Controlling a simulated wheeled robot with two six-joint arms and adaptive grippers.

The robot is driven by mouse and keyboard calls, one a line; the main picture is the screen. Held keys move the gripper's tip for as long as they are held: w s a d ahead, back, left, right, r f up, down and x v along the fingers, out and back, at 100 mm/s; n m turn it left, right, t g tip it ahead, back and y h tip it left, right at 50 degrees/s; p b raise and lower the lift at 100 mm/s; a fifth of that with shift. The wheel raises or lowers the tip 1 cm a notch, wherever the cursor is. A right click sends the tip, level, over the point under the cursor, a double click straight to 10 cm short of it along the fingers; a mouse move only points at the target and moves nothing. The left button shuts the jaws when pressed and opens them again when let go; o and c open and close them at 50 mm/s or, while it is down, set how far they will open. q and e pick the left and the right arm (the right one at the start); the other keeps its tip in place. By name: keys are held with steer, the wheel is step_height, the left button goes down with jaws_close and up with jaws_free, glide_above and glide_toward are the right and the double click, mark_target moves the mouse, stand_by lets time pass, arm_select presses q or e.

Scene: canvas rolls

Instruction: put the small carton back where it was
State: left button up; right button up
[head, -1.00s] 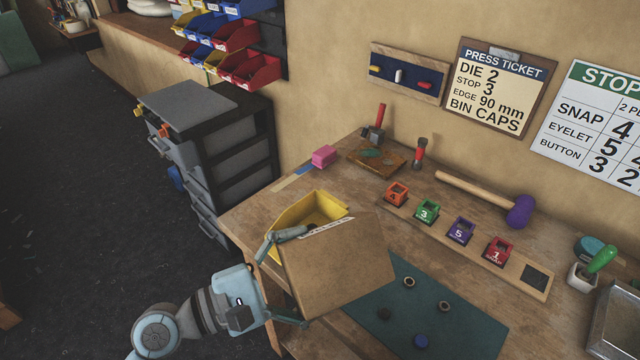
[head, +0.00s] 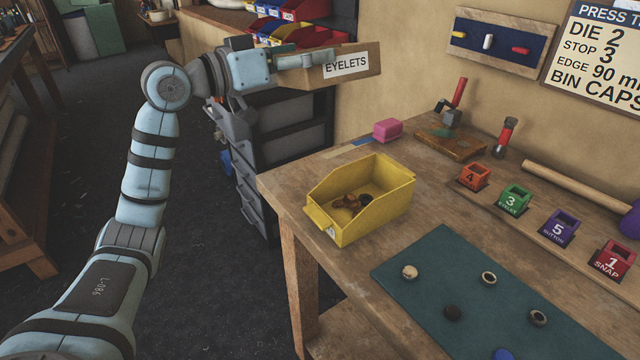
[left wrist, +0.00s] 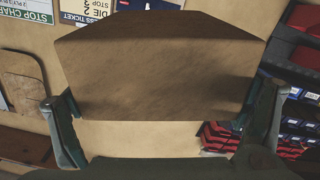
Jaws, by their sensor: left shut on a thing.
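The small brown carton (head: 345,66) carries a white label reading EYELETS. My left gripper (head: 310,62) is shut on it and holds it up in front of the wall bins, above the grey drawer cabinet, beyond the bench's left end. In the left wrist view the carton (left wrist: 155,70) fills the middle, between the two fingers of my left gripper (left wrist: 160,125). Part of the carton is hidden behind the gripper in the head view. My right gripper is not in view.
A yellow bin (head: 375,205) with small parts inside stands at the bench's left end. A pink block (head: 387,130), coloured die blocks (head: 517,199) and a teal mat (head: 450,275) lie on the bench (head: 290,185). Red and blue bins (head: 305,38) are behind the carton.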

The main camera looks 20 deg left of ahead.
arm_select(q)
steer(key=shift+w+a+f+m, duration=0.25)
steer(key=shift+a+m, duration=0.3)
steer(key=shift+m, duration=0.15)
steer(key=shift+w+a+f+m+y, duration=0.1)
steer(key=shift+a+f+m+y, duration=0.1)
steer(key=shift+m+y, duration=0.15)
step_height(320, 180, down, 17)
steer(key=b, duration=0.6)
steer(key=shift+d+f+b, duration=0.15)
steer(key=shift+f+b, duration=0.05)
steer(key=shift+b, duration=0.1)
step_height(320, 180, down, 3)
steer(key=shift+r+b, duration=0.2)
steer(key=shift+b, duration=0.3)
steer(key=shift+r, duration=0.1)
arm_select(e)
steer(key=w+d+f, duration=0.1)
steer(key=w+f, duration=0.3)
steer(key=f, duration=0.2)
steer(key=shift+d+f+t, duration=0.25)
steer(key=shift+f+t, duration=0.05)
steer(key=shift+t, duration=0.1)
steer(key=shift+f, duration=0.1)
arm_select(q)
steer(key=o, duration=0.9)
steer(key=shift+c, duration=0.2)
